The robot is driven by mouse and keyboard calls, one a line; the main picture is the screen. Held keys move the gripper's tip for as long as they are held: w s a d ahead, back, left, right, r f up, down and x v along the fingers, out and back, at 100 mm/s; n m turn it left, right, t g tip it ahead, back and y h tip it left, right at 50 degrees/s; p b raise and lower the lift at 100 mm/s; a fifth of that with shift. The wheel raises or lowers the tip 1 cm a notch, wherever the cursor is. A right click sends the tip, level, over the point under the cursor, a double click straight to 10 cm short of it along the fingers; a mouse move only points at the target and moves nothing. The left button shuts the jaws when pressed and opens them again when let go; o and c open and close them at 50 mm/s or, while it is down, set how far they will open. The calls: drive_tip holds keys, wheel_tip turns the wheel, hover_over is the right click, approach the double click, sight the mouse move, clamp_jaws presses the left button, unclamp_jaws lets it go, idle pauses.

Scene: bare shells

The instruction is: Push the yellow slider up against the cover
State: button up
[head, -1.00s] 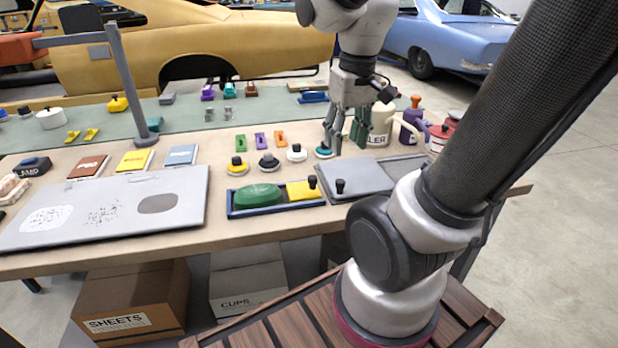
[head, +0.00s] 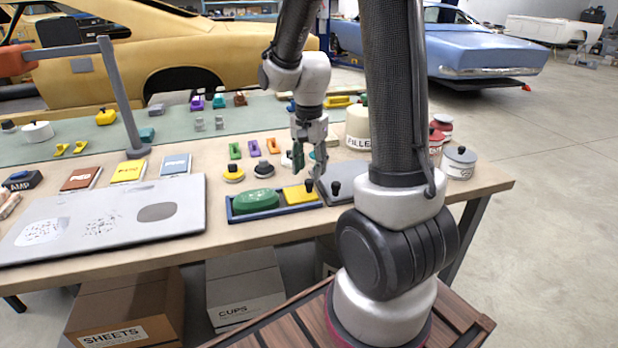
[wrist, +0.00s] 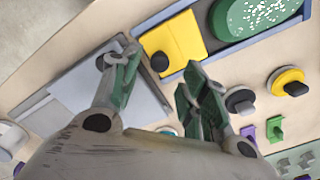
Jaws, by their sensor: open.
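The yellow slider (head: 299,196) is a flat block with a black knob, lying in a blue tray (head: 240,216). In the wrist view the slider (wrist: 181,38) is just beyond my fingertips. The grey cover (head: 355,175) is a flat plate with its own black knob, right of the slider; in the wrist view the cover (wrist: 75,85) is on the left. A narrow strip seems to separate them. My gripper (head: 306,168) is open, pointing down over the slider's right end. In the wrist view the slider's knob appears between the spread fingers (wrist: 158,75); contact cannot be told.
A green oval block (head: 256,200) fills the tray's left part. Round knobbed pieces, one yellow (head: 233,174) and one dark (head: 264,171), stand behind the tray. A filler tub (head: 358,130) and lidded pots (head: 459,163) stand at the right. A grey panel (head: 185,205) lies left.

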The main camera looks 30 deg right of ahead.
sight(309, 180)
drive_tip(key=shift+f, duration=1.9)
drive_tip(key=shift+c, duration=0.3)
clamp_jaws()
